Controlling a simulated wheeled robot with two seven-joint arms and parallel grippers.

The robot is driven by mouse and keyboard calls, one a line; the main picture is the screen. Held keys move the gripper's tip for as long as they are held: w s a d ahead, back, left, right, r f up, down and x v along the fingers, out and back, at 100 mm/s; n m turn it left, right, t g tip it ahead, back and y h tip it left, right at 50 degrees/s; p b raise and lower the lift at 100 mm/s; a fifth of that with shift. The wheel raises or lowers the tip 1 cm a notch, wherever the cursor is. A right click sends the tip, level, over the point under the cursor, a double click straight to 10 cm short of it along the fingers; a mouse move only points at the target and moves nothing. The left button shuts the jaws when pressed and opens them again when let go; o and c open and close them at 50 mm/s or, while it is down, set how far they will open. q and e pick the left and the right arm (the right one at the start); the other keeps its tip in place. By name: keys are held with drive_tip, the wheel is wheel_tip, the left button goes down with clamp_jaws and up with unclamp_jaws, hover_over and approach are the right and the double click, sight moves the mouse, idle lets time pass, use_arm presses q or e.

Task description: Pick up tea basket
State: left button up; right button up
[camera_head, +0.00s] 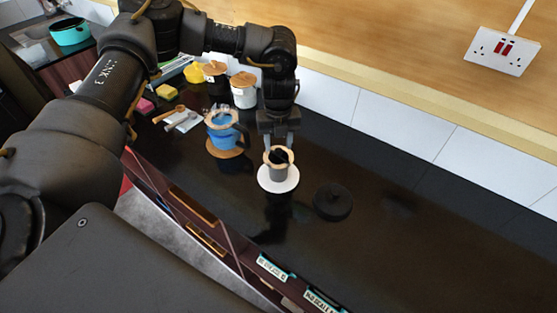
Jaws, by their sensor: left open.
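A small grey cup-shaped piece with a tan ring rim (278,172), which looks like the tea basket, stands on a white round saucer (279,183) on the dark counter. My left gripper (279,146) points straight down right over its rim, with its fingers open. The fingertips overlap the back of the rim in this view, so I cannot tell whether they touch it. The inside of the piece looks dark. My right gripper is not in view.
A blue jug (222,132) with a tan rim stands on a brown coaster to the left. A black round disc (332,202) lies to the right. Lidded canisters (243,95) and small utensils (182,119) are behind left. The right side of the counter is clear up to the tiled wall.

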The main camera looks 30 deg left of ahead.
use_arm(q)
drive_tip(key=shift+f, duration=0.55)
clamp_jaws()
drive_tip(key=shift+r, duration=0.1)
